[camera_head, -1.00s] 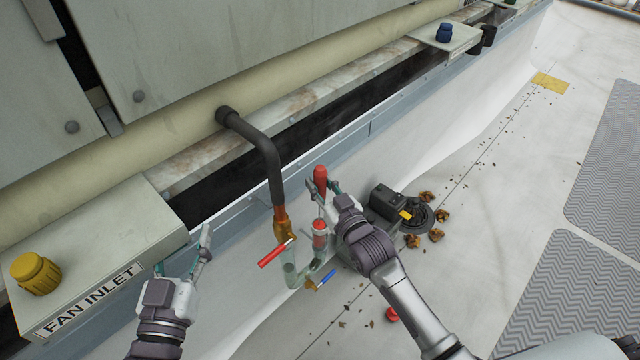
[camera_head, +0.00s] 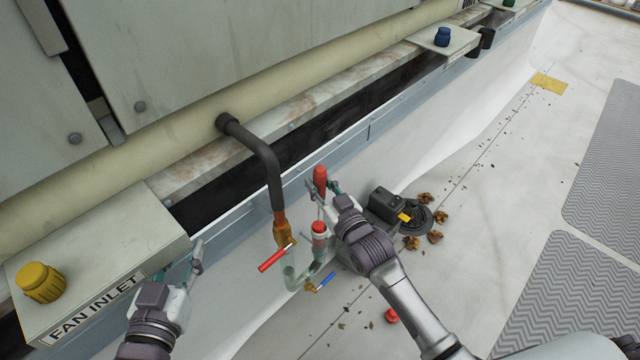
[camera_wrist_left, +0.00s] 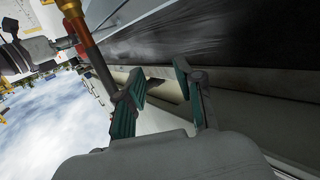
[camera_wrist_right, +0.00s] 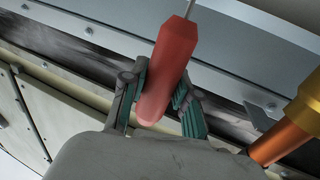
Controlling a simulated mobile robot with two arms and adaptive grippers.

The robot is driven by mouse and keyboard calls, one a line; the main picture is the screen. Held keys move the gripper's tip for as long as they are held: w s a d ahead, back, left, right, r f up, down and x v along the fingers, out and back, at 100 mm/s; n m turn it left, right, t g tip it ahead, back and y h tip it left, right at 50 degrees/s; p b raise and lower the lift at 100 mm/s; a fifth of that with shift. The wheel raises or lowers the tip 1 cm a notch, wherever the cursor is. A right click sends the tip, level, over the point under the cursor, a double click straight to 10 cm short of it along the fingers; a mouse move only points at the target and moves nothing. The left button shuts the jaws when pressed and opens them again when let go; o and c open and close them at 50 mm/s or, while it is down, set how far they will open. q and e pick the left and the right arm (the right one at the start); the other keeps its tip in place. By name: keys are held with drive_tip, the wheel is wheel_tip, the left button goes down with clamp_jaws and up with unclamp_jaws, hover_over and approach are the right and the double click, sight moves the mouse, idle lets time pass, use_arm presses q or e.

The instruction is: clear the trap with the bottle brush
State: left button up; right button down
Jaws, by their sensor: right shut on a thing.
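The bottle brush has a red handle (camera_head: 320,178), which also shows in the right wrist view (camera_wrist_right: 168,75), and a thin metal shaft. My right gripper (camera_head: 327,190) is shut on this handle, holding it upright above the trap. The trap is a pale, see-through U-bend (camera_head: 291,275) under a copper fitting (camera_head: 283,232). A red cap (camera_head: 319,227) tops its right leg, directly below the handle; whether the shaft enters it is unclear. Red (camera_head: 272,262) and blue (camera_head: 326,280) levers sit beside the bend. My left gripper (camera_wrist_left: 160,88) is open and empty, left of the trap.
A dark pipe (camera_head: 262,150) runs from the cooler wall into the copper fitting. The FAN INLET box (camera_head: 120,245) with a yellow knob (camera_head: 40,282) stands left. A black drain unit (camera_head: 390,205), dead leaves (camera_head: 435,236) and a red round thing (camera_head: 392,315) lie right.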

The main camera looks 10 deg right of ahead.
drive_tip(key=shift+s+a+r, duration=0.2)
drive_tip(key=shift+r, duration=0.4)
use_arm(q)
drive_tip(key=shift+s+a+f+g+y, duration=0.15)
drive_tip(key=shift+s+a+f+g, duration=0.1)
drive_tip(key=shift+s+f+g, duration=0.2)
drive_tip(key=shift+s+a+f+g+y, duration=0.15)
drive_tip(key=shift+s+a+f+g, duration=0.05)
drive_tip(key=shift+s+f+g, duration=0.25)
drive_tip(key=shift+w, duration=0.1)
use_arm(e)
drive_tip(key=shift+d, duration=0.1)
